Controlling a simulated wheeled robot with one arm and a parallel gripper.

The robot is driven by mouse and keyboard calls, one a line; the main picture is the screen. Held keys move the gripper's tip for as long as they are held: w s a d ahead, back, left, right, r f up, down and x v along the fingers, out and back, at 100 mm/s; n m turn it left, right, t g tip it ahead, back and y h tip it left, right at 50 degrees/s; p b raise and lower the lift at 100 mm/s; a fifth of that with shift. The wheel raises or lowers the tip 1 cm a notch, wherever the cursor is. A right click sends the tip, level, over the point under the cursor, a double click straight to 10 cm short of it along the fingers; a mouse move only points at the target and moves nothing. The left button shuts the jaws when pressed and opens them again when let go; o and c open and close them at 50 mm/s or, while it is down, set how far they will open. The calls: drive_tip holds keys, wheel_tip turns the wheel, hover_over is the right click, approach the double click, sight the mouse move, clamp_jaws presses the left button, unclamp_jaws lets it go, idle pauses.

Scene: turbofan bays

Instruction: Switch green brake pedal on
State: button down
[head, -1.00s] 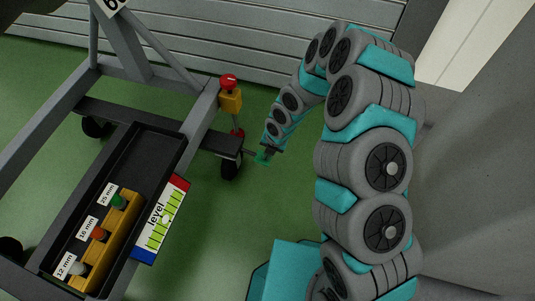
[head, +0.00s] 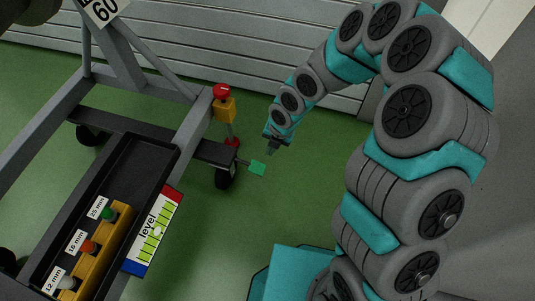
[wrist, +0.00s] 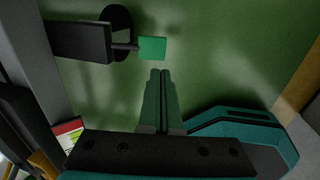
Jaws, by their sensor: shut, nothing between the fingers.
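The green brake pedal (head: 257,168) is a small flat green plate on a short dark rod. It sticks out from the end of the cart's dark crossbar beside a caster wheel. In the wrist view the pedal (wrist: 152,48) lies just beyond my fingertips and slightly to their left. My gripper (head: 272,151) is shut and empty, above and to the right of the pedal, apart from it in the head view. In the wrist view my gripper (wrist: 160,72) shows its two fingers together, with a small gap of floor to the pedal.
A red button on a yellow box (head: 224,104) stands on the cart near the crossbar. A black tray (head: 154,160) holds a yellow block with coloured knobs. A level card (head: 153,232) is beside it. Green floor right of the pedal is clear.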

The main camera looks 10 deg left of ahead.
drive_tip(key=shift+v, duration=1)
drive_tip(key=shift+d, duration=0.1)
drive_tip(key=s+d+r+m+h, duration=0.2)
drive_tip(key=s+d+r+m, duration=0.2)
drive_tip(key=d+r+m, duration=0.45)
drive_tip(key=s+d+r+m+h, duration=0.1)
drive_tip(key=s+d+r+m, duration=0.3)
drive_tip(key=d+r+m, duration=0.45)
drive_tip(key=s+d+r+m+g, duration=0.1)
drive_tip(key=s+d+r+m, duration=0.2)
drive_tip(key=s+m, duration=0.5)
drive_tip(key=s+d+r+m+g, duration=0.1)
drive_tip(key=s+d+r+m, duration=0.3)
drive_tip(key=s+m, duration=0.5)
drive_tip(key=shift+d+r+m+p, duration=0.2)
drive_tip(key=shift+d+m+p, duration=0.1)
drive_tip(key=shift+d+m, duration=0.15)
drive_tip(key=shift+a, duration=0.15)
